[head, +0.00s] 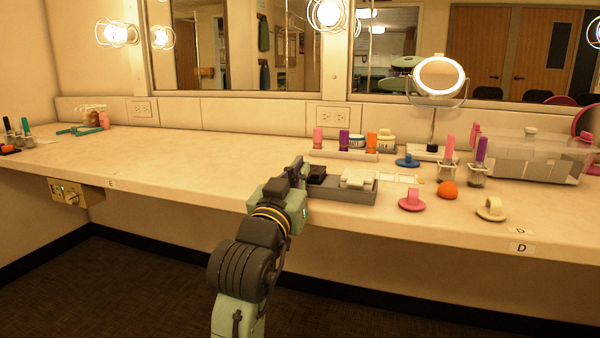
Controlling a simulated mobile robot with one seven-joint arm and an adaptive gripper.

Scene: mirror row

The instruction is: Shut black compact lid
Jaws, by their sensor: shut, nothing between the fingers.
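A small black compact (318,172) sits at the left end of a grey tray (345,194) on the counter. It is partly hidden by my gripper, and I cannot tell how far its lid is open. My gripper (299,165) is shut and empty. It is at the compact's left side, over the tray's left end. From this view I cannot tell whether it touches the compact.
A cream compact (358,178) lies in the tray's right part. A pink puff (411,200), an orange sponge (447,190) and a cream puff (491,209) lie to the right. A round mirror (438,77) stands behind.

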